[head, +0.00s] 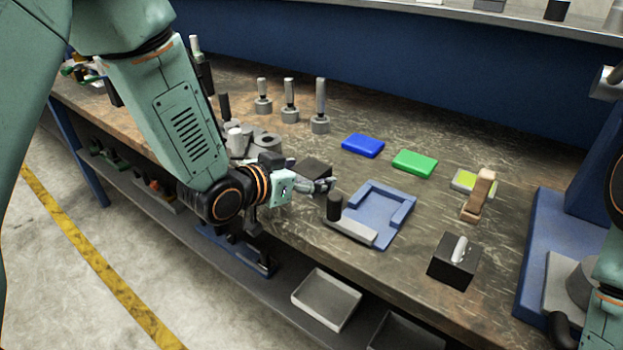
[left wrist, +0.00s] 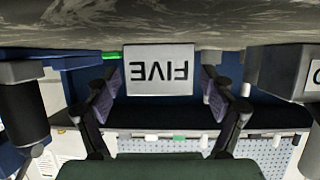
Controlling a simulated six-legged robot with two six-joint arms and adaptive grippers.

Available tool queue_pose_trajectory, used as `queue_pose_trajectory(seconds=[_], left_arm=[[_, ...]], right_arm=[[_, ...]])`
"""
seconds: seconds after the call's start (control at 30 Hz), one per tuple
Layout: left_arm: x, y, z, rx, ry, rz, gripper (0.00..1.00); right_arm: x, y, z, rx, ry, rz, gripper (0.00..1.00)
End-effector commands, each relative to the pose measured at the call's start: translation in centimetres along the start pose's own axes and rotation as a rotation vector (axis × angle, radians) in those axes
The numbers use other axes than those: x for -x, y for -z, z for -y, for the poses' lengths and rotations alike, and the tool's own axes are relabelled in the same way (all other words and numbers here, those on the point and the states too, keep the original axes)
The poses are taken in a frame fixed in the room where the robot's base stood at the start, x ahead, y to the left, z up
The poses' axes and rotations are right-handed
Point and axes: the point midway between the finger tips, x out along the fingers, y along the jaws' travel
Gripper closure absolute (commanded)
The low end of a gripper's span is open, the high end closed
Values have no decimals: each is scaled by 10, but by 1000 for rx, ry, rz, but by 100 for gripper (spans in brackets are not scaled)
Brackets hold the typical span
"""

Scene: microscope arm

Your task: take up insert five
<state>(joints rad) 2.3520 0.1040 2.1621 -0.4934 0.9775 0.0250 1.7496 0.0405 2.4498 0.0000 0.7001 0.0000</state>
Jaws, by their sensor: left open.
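Insert five (left wrist: 160,68) faces me in the left wrist view, a block whose pale label reads FIVE upside down. My left gripper (left wrist: 162,100) is open, with one finger on each side of the label in that view. I cannot tell whether a finger touches the block. In the head view the left gripper (head: 322,186) is low over the bench's front edge, in front of a dark block (head: 317,167) that seems to be insert five. The gripper and wrist hide part of it. My right gripper is not in view.
A blue tray-like fixture (head: 403,222) with a black knob (head: 334,206) lies just right of the left gripper. Grey parts (head: 266,140) stand close on its left. Blue (head: 363,145) and green (head: 414,162) blocks lie behind. A black block (head: 455,260) stands front right.

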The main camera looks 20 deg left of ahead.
Motion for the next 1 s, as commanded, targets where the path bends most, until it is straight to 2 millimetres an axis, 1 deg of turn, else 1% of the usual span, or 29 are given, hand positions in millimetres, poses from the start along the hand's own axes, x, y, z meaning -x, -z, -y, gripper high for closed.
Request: queue_pose_trajectory(seconds=[0.17, 1.0], left_arm=[[0, 1, 0, 1, 0, -1, 17], [0, 2, 0, 0, 0, -3, 87]], right_arm=[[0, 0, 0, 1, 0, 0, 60], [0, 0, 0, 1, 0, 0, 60]])
